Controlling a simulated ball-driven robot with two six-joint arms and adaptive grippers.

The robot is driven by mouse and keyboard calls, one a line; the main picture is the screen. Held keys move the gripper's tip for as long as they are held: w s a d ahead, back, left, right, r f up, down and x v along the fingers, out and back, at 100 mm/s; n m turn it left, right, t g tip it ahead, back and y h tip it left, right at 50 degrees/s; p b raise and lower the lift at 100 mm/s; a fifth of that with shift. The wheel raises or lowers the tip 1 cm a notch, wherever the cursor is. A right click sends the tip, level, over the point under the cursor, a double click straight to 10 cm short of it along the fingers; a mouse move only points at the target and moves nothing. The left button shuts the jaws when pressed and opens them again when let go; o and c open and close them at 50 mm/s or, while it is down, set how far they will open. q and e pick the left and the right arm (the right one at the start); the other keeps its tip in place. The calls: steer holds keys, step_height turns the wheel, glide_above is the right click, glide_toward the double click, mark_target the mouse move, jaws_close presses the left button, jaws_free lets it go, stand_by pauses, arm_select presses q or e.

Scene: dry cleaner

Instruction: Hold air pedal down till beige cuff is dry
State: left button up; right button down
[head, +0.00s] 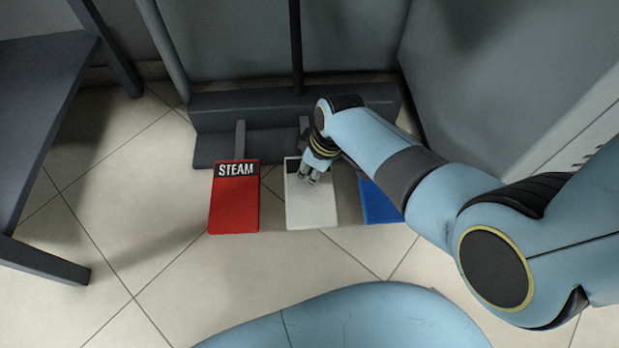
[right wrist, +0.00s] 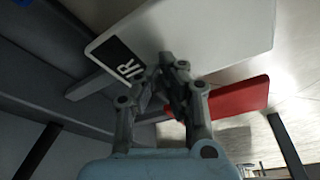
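The white air pedal (head: 312,209) is the middle one of three pedals on the floor; its dark label shows the letters "IR" in the right wrist view (right wrist: 215,35). My right gripper (head: 309,182) is over its upper part, with its fingers together and nothing between them. In the right wrist view the fingertips (right wrist: 172,62) overlap the pedal beside the label. I cannot tell whether they touch it or whether the pedal is pressed. The beige cuff and my left gripper are not in view.
A red pedal (head: 234,204) marked "STEAM" lies left of the white one, with a gap between. A blue pedal (head: 381,203) lies close on the right, partly behind my right arm. A dark table frame (head: 45,261) stands at left. Tiled floor in front is clear.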

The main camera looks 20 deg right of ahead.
steer(key=shift+f+b, duration=0.7)
steer(key=shift+f, duration=0.7)
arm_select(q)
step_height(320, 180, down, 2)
arm_select(e)
steer(key=shift+r, duration=0.1)
stand_by(4.6)
step_height(320, 180, up, 5)
steer(key=p, duration=0.4)
steer(key=shift+w+p, duration=0.1)
steer(key=shift+p, duration=0.25)
steer(key=shift+r+p, duration=1.9)
steer(key=shift+r, duration=0.2)
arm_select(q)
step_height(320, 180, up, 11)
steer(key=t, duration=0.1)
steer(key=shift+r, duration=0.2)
arm_select(e)
steer(key=shift+f, duration=0.1)
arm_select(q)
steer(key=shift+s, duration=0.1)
